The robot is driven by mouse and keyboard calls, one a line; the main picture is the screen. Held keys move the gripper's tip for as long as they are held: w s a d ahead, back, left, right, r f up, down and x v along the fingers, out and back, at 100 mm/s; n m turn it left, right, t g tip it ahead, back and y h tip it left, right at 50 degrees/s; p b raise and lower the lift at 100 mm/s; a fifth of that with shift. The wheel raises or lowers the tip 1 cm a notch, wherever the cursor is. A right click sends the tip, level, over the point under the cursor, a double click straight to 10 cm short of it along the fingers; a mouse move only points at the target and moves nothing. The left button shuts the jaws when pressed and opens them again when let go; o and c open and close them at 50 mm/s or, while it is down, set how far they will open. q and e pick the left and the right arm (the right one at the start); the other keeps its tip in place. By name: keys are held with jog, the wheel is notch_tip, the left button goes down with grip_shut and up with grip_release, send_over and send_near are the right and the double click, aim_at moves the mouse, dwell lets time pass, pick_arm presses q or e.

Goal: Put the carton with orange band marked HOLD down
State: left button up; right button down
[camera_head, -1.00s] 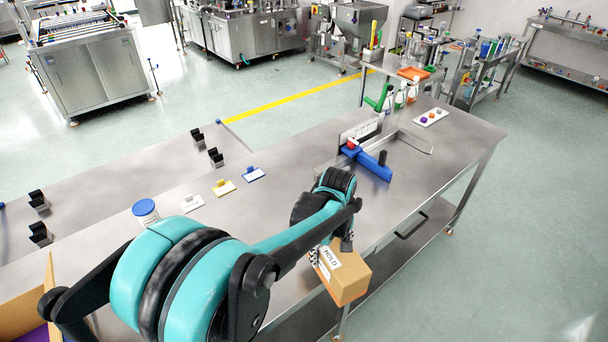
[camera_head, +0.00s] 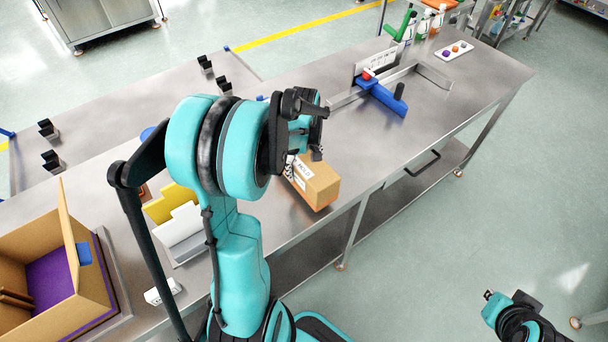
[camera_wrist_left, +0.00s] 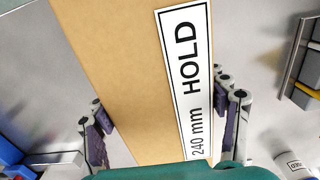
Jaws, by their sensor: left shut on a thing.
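The carton (camera_head: 318,178) is a brown box with a white HOLD label and an orange band along its bottom. In the head view it is near the front edge of the steel table; whether its bottom touches the table I cannot tell. My left gripper (camera_head: 303,158) is shut on it from above, mostly hidden by my arm. In the left wrist view the fingers sit on both sides of the carton (camera_wrist_left: 120,65), and its label reads "240 mm HOLD". My right gripper (camera_head: 490,300) is at the lower right, away from the table; its jaw state is unclear.
A blue device (camera_head: 382,97) with a white panel stands behind the carton. An open cardboard box (camera_head: 95,290) with a purple inside is at the left, beside a yellow and white stepped holder (camera_head: 177,215). The steel table (camera_head: 440,120) is clear right of the carton.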

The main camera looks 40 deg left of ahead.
pick_arm(q)
jog(key=shift+f+b, duration=0.55)
jog(key=shift+f, duration=1.3)
jog(key=shift+f, duration=0.15)
jog(key=o, duration=1.9)
jog(key=shift+c, duration=0.2)
